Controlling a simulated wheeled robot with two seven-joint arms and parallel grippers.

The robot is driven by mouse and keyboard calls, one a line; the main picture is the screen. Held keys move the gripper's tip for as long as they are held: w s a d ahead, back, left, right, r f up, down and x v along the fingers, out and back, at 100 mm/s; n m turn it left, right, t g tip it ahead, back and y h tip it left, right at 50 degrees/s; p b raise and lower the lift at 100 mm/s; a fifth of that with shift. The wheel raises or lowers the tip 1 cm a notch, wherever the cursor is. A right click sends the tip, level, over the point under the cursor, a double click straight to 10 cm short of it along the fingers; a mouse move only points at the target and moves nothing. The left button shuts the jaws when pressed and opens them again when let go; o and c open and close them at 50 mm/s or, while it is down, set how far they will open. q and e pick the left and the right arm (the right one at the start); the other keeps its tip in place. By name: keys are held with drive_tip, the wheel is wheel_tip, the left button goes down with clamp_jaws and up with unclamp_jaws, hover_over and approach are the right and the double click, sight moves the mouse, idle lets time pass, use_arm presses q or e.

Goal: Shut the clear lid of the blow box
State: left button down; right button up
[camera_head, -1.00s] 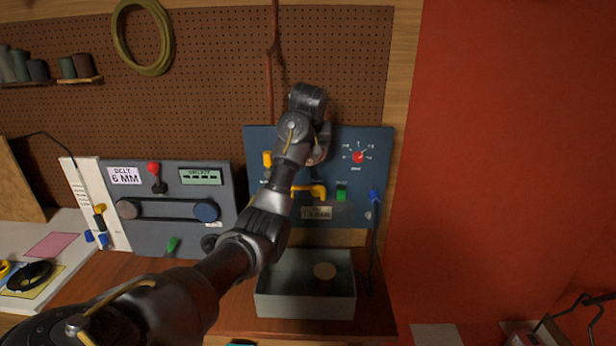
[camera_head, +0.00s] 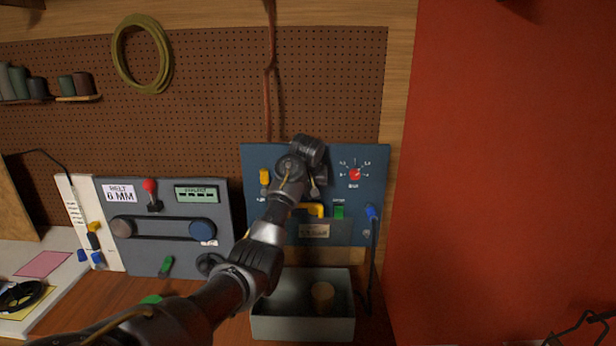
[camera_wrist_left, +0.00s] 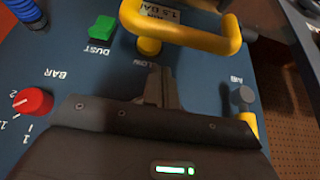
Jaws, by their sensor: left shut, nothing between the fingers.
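The open grey box (camera_head: 302,329) stands on the bench below the blue panel (camera_head: 258,225), with a tan cylindrical piece (camera_head: 323,294) inside. I cannot make out a clear lid for certain. A yellow handle (camera_head: 316,209) shows at the panel; it also shows large at the top of the left wrist view (camera_wrist_left: 190,36). My left gripper (camera_head: 318,188) is in front of the panel, just above the handle, partly hidden by its own wrist. In the left wrist view its fingers (camera_wrist_left: 160,84) are shut and empty, close to the handle.
The panel carries a red dial (camera_head: 355,174), a green switch (camera_head: 339,211), a yellow knob (camera_head: 264,176) and a blue hose fitting (camera_head: 371,212). A grey belt unit (camera_head: 150,255) stands to the left. A red wall (camera_head: 500,180) is at the right.

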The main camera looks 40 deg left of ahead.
use_arm(q)
drive_tip(key=s+d, duration=0.1)
drive_tip(key=s+d+p, duration=0.1)
drive_tip(key=shift+s+f, duration=0.2)
drive_tip(key=shift+s, duration=0.1)
drive_tip(key=shift+f, duration=0.1)
drive_tip(key=shift+w+d, duration=0.1)
